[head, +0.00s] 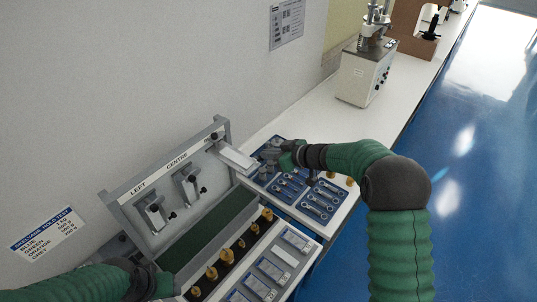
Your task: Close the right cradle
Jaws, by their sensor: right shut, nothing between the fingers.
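The upright grey panel (165,180) stands at the back of the bench unit, with LEFT and CENTRE labels along its top. The left cradle (153,213) and centre cradle (187,186) are on its face. At its right end, the right cradle (236,157) shows as a pale plate sticking out from the panel, tilted. My right gripper (268,157) is shut and empty, just right of that plate's outer end; I cannot tell whether they touch. My left arm comes in at the bottom left, and its fingers are not visible.
A blue tray (287,203) of metal parts lies under my right gripper. Brass weights (226,256) stand in a row in front of the green strip (210,233). A white tester (363,72) stands farther back. The white bench between is clear.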

